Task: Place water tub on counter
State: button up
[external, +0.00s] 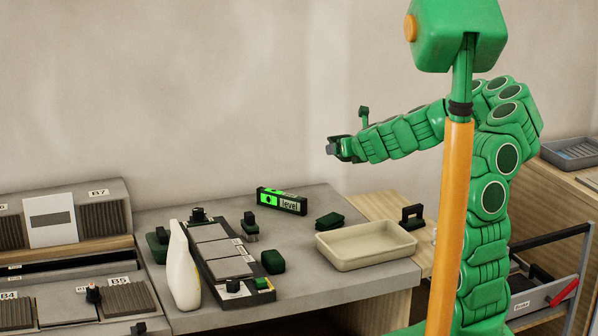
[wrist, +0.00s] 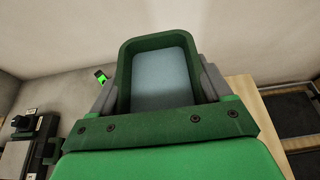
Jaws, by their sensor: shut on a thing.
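My gripper (external: 336,149) is raised in the air above the back of the counter, left of my column. In the wrist view its grey fingers (wrist: 158,88) are shut on a dark green, tub-like thing (wrist: 124,75) with a flat blue-grey inside. In the external view the held thing is too small to make out. A wide cream tub (external: 368,261) stands upright on the right part of the grey counter (external: 330,288), below my gripper and apart from it. Its inside looks plain; I cannot tell if it holds water.
A black and green level (external: 282,202) lies at the back of the counter. A tile board (external: 222,250), a white bottle (external: 183,268) and several small dark green blocks fill the left part. A wooden section (external: 385,206) adjoins on the right. An open drawer (external: 545,300) juts out at far right.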

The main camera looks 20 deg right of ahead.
notch_tip(320, 180, up, 7)
jog(key=shift+r, duration=0.1)
jog(key=shift+f+n+y, duration=0.3)
jog(key=shift+y, duration=0.1)
jog(key=shift+s+d+f+n+y, duration=0.1)
jog(key=shift+s+f+n+y, duration=0.15)
jog(key=shift+n+y, duration=0.35)
jog(key=shift+s+d+f+n+y, duration=0.15)
jog(key=shift+s+n+y, duration=0.15)
jog(key=shift+n+y, duration=0.25)
jog(key=shift+s+f+n+g+y, duration=0.25)
jog(key=shift+s+n+g+y, duration=0.35)
jog(key=shift+s+n+y, duration=0.5)
jog(key=s+d+r+n+g+y, duration=0.1)
jog(key=s+d+n+g+y, duration=0.1)
jog(key=s+n+g+y, duration=0.9)
jog(key=m+t+h, duration=0.3)
jog(key=t+h, duration=0.1)
send_over(359, 218)
jog(key=f, duration=1.9)
jog(key=shift+s+f, duration=0.3)
jog(key=shift+s, duration=0.1)
jog(key=shift+w+a+f, duration=0.1)
jog(key=shift+w+f, duration=0.2)
jog(key=shift+f, duration=1.6)
